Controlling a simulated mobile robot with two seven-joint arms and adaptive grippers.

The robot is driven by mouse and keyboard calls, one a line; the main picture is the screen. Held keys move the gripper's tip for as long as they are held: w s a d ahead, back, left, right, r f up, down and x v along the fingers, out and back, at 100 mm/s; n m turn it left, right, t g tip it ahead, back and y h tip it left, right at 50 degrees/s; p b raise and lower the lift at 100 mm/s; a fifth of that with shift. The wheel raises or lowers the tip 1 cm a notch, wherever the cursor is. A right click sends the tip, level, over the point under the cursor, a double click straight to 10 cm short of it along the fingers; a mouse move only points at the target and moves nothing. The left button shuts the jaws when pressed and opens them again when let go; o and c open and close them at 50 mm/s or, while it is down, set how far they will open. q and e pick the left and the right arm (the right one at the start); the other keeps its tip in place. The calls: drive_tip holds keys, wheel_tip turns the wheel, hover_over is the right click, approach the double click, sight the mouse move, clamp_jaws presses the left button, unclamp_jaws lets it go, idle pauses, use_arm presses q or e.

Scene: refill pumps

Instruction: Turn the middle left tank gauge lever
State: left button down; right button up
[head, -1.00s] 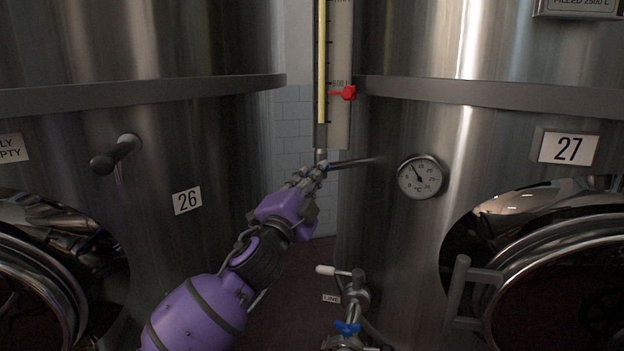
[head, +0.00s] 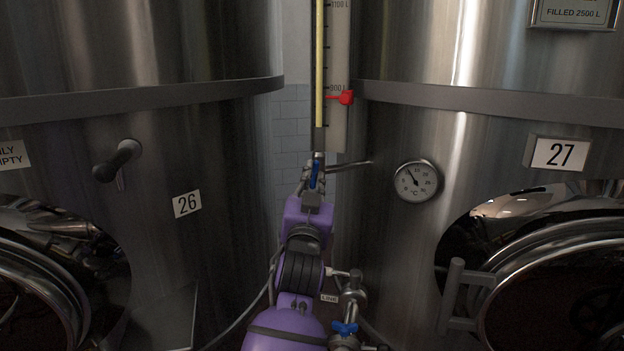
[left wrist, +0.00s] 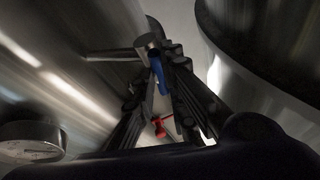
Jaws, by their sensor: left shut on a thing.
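The gauge lever (head: 315,174) is a small blue handle on the valve at the foot of the tank's level gauge (head: 338,120). In the head view it stands upright, in line with the gauge tube. My left gripper (head: 312,186) reaches up to it from below and is shut on it. In the left wrist view the blue lever (left wrist: 158,75) sits between the fingers of my left gripper (left wrist: 165,95), under the grey valve body. The fingers partly hide the lever. My right gripper is not in view.
Tank 27 (head: 400,240) is close on the right, with a dial thermometer (head: 417,181). Tank 26 (head: 235,150) is on the left. A lower valve with a blue handle (head: 344,328) stands near my left arm. A red marker (head: 346,97) sits on the gauge.

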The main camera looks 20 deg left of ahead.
use_arm(q)
drive_tip(key=shift+d+r+n+y+p, duration=0.15)
drive_tip(key=shift+n+y+p, duration=0.15)
drive_tip(key=shift+n, duration=0.8)
drive_tip(key=shift+g, duration=0.3)
drive_tip(key=shift+n, duration=0.3)
drive_tip(key=c, duration=1.8)
unclamp_jaws()
drive_tip(key=v, duration=1.2)
